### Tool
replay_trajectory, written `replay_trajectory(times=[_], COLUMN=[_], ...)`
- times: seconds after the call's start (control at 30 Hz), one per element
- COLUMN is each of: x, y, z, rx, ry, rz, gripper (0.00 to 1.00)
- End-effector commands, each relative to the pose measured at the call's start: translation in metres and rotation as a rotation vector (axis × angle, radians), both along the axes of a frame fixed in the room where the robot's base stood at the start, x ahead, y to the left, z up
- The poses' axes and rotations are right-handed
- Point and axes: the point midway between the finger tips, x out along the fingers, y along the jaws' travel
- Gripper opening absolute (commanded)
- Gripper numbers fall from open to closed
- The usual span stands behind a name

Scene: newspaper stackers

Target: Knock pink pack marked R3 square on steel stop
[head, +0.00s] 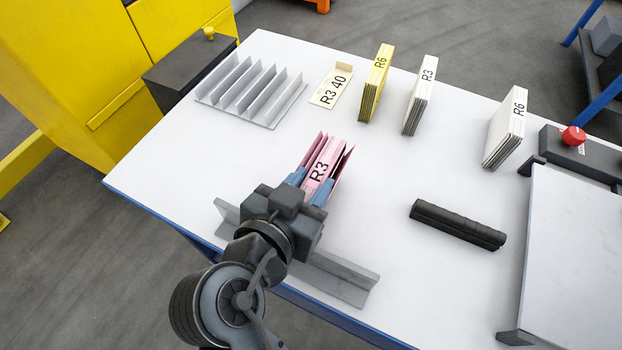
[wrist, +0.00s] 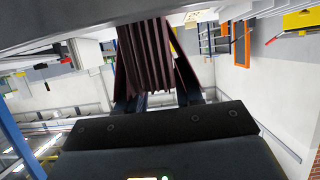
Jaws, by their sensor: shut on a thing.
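The pink pack marked R3 (head: 322,166) is between the blue-tipped fingers of my gripper (head: 310,186), which is shut on it. Its outer sheets splay apart at the far end. In the wrist view the pack (wrist: 150,55) shows as several dark reddish layered sheets, with the fingers (wrist: 157,98) on either side. The steel stop (head: 340,277) is a grey angle bar near the table's front edge, partly hidden under my gripper and arm. I cannot tell whether the pack touches the stop or the table.
A grey slotted rack (head: 250,92), a card marked R3 40 (head: 331,88), a yellow R6 pack (head: 376,85), a white R3 pack (head: 420,98) and a white R6 pack (head: 504,130) stand behind. A black roll (head: 457,225) lies right. The table's middle is clear (head: 375,175).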

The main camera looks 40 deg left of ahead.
Motion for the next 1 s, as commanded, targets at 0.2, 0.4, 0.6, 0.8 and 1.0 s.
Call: replay_trajectory(times=[0.2, 0.4, 0.6, 0.8, 1.0], x=[-0.004, -0.007, -0.010, -0.014, -0.017], y=[-0.001, -0.002, -0.002, -0.003, -0.004], z=[0.001, 0.001, 0.002, 0.002, 0.001], rx=[0.002, 0.002, 0.003, 0.003, 0.003], ry=[-0.002, -0.003, -0.002, -0.002, -0.001], rz=[0.001, 0.001, 0.000, 0.000, 0.000], gripper=[0.00, 0.00, 0.00, 0.00, 0.00])
